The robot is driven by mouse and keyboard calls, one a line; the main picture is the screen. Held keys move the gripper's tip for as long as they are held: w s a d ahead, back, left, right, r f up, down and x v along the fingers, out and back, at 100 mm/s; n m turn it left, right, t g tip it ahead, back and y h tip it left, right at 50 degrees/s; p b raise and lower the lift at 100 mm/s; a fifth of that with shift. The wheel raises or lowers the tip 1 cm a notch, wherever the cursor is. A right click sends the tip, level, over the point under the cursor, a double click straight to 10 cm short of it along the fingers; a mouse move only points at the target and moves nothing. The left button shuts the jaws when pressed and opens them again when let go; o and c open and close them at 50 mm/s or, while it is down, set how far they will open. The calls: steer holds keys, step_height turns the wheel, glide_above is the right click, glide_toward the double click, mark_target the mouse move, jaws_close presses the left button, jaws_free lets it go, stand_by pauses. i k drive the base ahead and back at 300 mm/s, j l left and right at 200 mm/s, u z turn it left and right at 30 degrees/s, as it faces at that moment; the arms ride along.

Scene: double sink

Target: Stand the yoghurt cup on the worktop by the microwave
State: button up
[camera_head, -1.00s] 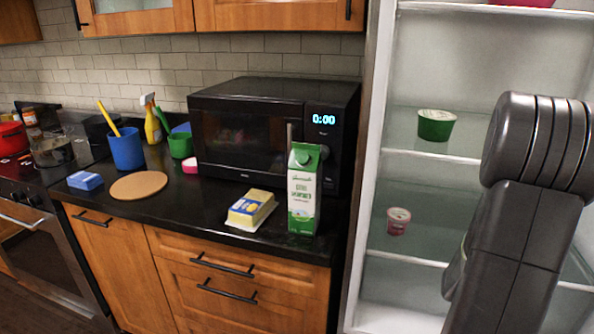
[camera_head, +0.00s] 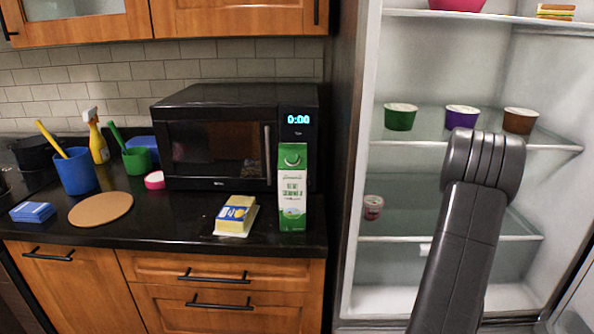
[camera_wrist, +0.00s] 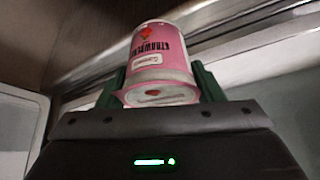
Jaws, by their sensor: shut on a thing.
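A pink strawberry yoghurt cup (camera_wrist: 160,60) is held between the two dark green fingers of my gripper (camera_wrist: 162,86) in the wrist view. Its printing appears upside down there, and its lid faces the camera. The gripper is shut on it. In the head view my arm hides the gripper and the held cup. The black microwave (camera_head: 235,138) stands at the back right of the dark worktop (camera_head: 160,228).
A green carton (camera_head: 292,190) and a yellow butter pack (camera_head: 236,215) stand before the microwave. A round cork mat (camera_head: 100,208) lies further left. Bare worktop lies between the mat and butter. Green (camera_head: 400,118), purple (camera_head: 462,118) and brown (camera_head: 520,121) cups stand on a fridge shelf.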

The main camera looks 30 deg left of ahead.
mark_target(186, 217)
steer(key=k+j+z, duration=0.1)
steer(key=j, duration=0.35)
steer(key=k+j+z, duration=0.15)
steer(key=k+j, duration=0.15)
steer(key=k+j+z, duration=0.1)
steer(key=k+j, duration=0.15)
steer(key=j, duration=0.25)
steer(key=k+j+z, duration=0.15)
steer(key=j, duration=0.25)
steer(key=k, duration=0.1)
